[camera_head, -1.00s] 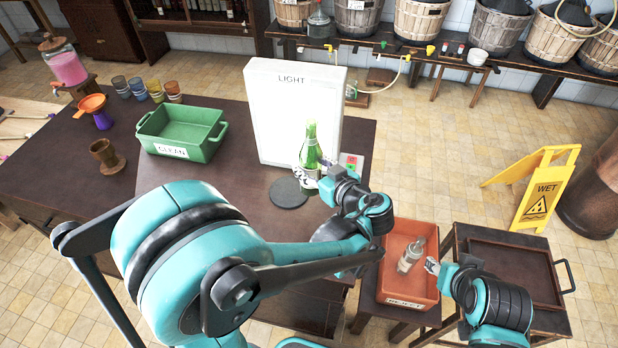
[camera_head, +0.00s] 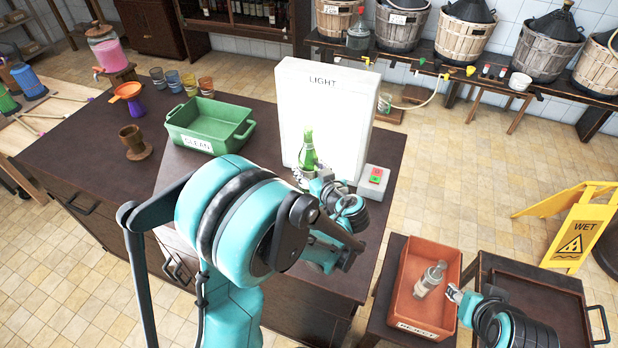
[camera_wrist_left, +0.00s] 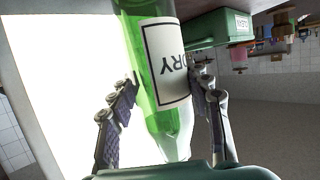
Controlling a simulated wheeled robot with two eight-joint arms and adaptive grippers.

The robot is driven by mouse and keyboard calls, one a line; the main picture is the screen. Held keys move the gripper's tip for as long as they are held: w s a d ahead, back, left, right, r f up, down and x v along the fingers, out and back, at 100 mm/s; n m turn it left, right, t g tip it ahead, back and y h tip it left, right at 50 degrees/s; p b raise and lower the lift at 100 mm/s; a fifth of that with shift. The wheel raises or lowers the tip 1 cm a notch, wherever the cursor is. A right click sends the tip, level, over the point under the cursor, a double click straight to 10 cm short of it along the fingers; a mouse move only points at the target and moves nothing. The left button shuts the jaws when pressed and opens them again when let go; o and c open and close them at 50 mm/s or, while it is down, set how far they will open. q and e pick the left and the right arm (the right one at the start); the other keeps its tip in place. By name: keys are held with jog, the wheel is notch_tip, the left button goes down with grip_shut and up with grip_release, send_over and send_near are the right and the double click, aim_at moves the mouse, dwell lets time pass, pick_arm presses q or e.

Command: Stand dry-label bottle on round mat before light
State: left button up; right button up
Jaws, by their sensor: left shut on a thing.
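The green bottle (camera_head: 308,150) stands roughly upright in front of the white light panel (camera_head: 345,120), marked LIGHT. My left gripper (camera_head: 305,178) is shut on it. In the left wrist view the bottle (camera_wrist_left: 155,75) shows a white label reading DRY, with the left gripper's fingers (camera_wrist_left: 165,105) on either side. The round mat is hidden behind my left arm, so I cannot tell whether the bottle's base touches it. My right gripper (camera_head: 455,293) is at the right edge of the orange REJECT crate (camera_head: 437,252); its finger opening is too small to judge.
The green CLEAN crate (camera_head: 210,115) is left of the panel. A switch box with red and green buttons (camera_head: 374,178) is at the panel's right. A clear bottle (camera_head: 430,280) lies in the REJECT crate. A yellow WET sign (camera_head: 572,235) stands at right.

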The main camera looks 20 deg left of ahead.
aim_at(309, 176)
pick_arm(q)
notch_tip(309, 176, down, 3)
jog(key=shift+f+b, duration=0.2)
jog(key=shift+b, duration=0.4)
jog(key=shift+r, duration=0.1)
jog(key=shift+f, duration=0.2)
jog(key=o, duration=1.4)
jog(key=shift+r, duration=0.1)
